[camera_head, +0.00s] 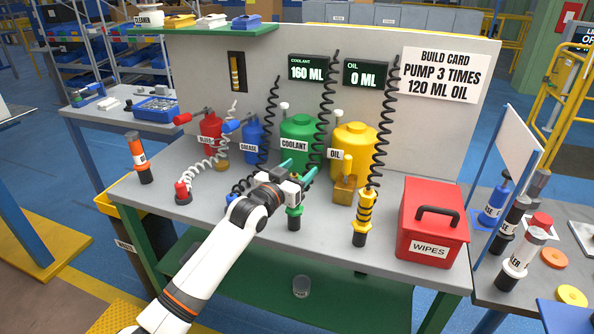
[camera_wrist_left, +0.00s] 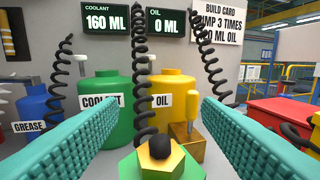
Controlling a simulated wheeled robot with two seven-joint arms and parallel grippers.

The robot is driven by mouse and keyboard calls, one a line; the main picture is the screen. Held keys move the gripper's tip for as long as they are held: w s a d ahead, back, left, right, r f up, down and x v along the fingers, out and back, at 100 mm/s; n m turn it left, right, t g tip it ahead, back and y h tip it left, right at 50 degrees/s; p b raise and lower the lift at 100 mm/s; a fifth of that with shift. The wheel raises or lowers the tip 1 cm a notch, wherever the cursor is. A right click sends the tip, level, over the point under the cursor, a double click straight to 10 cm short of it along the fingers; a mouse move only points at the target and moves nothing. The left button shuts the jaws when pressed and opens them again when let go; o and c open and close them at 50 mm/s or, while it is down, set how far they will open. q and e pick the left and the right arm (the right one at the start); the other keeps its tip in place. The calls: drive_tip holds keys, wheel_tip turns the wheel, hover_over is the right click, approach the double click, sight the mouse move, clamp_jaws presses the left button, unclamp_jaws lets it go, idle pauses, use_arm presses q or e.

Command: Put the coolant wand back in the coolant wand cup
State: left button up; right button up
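The coolant wand (camera_head: 294,211) is green, with a black coiled hose rising from its top. It appears to stand upright in its black coolant wand cup (camera_head: 294,224) at the bench's front edge. In the left wrist view the wand's top (camera_wrist_left: 160,160) shows as a gold hex nut on a green body. My left gripper (camera_head: 297,168) is above the wand. Its teal fingers are wide apart, one on each side of the hose, and hold nothing. The gripper partly hides the wand's upper part in the head view. My right gripper is not in view.
The green coolant bottle (camera_head: 298,130) and yellow oil bottle (camera_head: 355,143) stand behind the wand. The yellow oil wand (camera_head: 364,212) stands to its right, then a red wipes box (camera_head: 431,215). The coolant display (camera_head: 308,68) reads 160 ML; the oil display (camera_head: 366,74) reads 0 ML.

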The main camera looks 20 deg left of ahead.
use_arm(q)
drive_tip(key=shift+r, duration=0.3)
drive_tip(key=shift+r+p, duration=0.3)
drive_tip(key=shift+r, duration=0.2)
drive_tip(key=b+v, duration=0.2)
drive_tip(key=v, duration=1)
drive_tip(key=s+f+g+y, duration=0.1)
drive_tip(key=s+f+g, duration=0.3)
drive_tip(key=f, duration=1.1)
drive_tip(key=s+f+n+g+y, duration=0.1)
drive_tip(key=s+f, duration=0.5)
drive_tip(key=f, duration=0.9)
drive_tip(key=s+f+g+y, duration=0.1)
drive_tip(key=s+f+g, duration=0.25)
drive_tip(key=f, duration=1.15)
drive_tip(key=s+f+g, duration=0.2)
drive_tip(key=s+f, duration=0.5)
drive_tip(key=s, duration=0.5)
drive_tip(key=s+f+g+y, duration=0.1)
drive_tip(key=s+f+g, duration=0.2)
drive_tip(key=s+f, duration=0.4)
drive_tip(key=s+f+g, duration=0.3)
drive_tip(key=s+f, duration=0.4)
drive_tip(key=s, duration=1)
drive_tip(key=shift+s+a+y, duration=0.3)
drive_tip(key=shift+s, duration=0.1)
